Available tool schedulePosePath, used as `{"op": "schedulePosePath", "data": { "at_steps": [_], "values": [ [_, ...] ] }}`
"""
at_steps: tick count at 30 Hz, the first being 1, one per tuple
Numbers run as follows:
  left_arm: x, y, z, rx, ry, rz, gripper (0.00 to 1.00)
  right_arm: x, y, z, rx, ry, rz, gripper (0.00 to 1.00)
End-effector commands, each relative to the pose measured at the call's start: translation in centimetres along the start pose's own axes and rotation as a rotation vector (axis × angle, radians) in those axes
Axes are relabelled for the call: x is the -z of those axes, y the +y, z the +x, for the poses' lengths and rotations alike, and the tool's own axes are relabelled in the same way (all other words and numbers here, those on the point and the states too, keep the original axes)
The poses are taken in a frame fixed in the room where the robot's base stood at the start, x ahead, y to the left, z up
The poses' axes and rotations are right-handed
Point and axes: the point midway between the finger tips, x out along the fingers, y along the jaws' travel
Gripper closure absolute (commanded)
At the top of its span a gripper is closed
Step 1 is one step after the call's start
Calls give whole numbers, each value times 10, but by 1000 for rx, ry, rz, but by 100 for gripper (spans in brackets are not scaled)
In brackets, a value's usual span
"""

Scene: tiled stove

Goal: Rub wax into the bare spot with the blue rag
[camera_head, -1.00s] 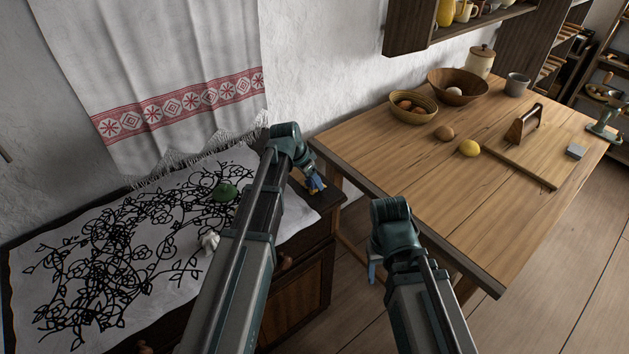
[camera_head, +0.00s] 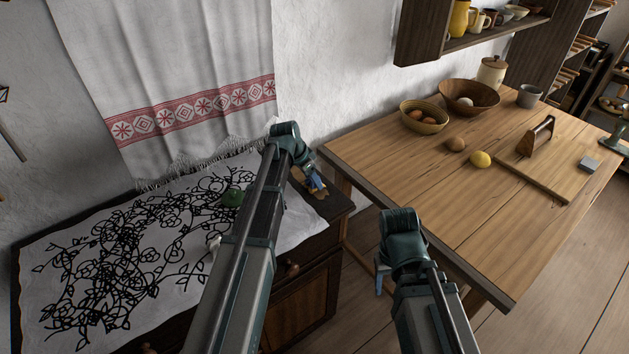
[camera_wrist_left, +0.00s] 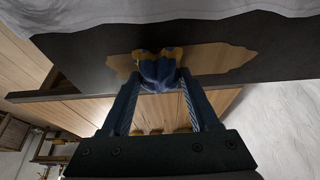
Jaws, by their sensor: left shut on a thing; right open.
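My left gripper (camera_head: 314,184) is shut on the blue rag (camera_wrist_left: 158,70), a bunched blue cloth with yellow-brown patches. In the left wrist view the rag lies over the pale bare spot (camera_wrist_left: 215,58), a ragged light-wood patch on the dark chest top (camera_wrist_left: 90,48). I cannot tell for certain whether the rag touches the wood. In the head view the bare spot is mostly hidden by my left gripper and arm. My right gripper (camera_head: 383,280) is open and empty, low in front of the wooden table's near side.

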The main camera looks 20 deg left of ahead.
Motion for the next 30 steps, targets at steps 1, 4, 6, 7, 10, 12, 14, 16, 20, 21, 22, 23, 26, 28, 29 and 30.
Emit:
{"op": "schedulePosePath", "data": {
  "at_steps": [1, 4, 6, 7, 10, 12, 14, 16, 20, 21, 22, 23, 26, 28, 29, 30],
  "values": [
    [0, -7, 1, 1, -1, -2, 83, 0, 0, 1, 0, 0, 0, 43],
    [0, -16, 2, 1, -1, -2, 83, 0, 0, 1, 0, 0, 0, 43],
    [0, -21, 2, 2, -1, -1, 83, 0, 0, 2, 0, 0, 0, 43],
    [0, -23, 2, 2, -2, -1, 83, 0, 0, 2, 0, 0, 0, 43],
    [0, -27, 2, 2, -2, 0, 83, 0, 0, 2, 0, 0, 0, 43],
    [-1, -27, 2, 3, -2, 0, 83, 0, 0, 2, 0, 0, 0, 43],
    [-1, -27, 2, 3, -3, 0, 83, 0, 0, 2, 0, 0, 0, 43],
    [-1, -29, 2, 4, -3, 0, 83, 0, 0, 2, 0, 0, 0, 43],
    [0, -36, 2, 4, -3, -1, 83, 0, 0, 1, 0, 0, 0, 43],
    [0, -40, 1, 4, -3, -1, 83, 0, 0, 1, 0, 0, 0, 43],
    [0, -42, 1, 4, -3, -2, 83, 0, 0, 1, 0, 0, 0, 43],
    [0, -45, 1, 4, -3, -2, 83, 0, 0, 1, 0, 0, 0, 43],
    [1, -53, 1, 4, -3, -1, 83, 0, 0, 0, 0, 0, 0, 43],
    [1, -59, 1, 4, -3, -1, 83, 0, 0, 0, 0, 0, 0, 43],
    [1, -61, 0, 4, -3, -1, 83, 0, 0, 0, 0, 0, 0, 43],
    [1, -63, 0, 4, -3, -1, 83, 0, 0, 0, 0, 0, 0, 43]
  ]
}}
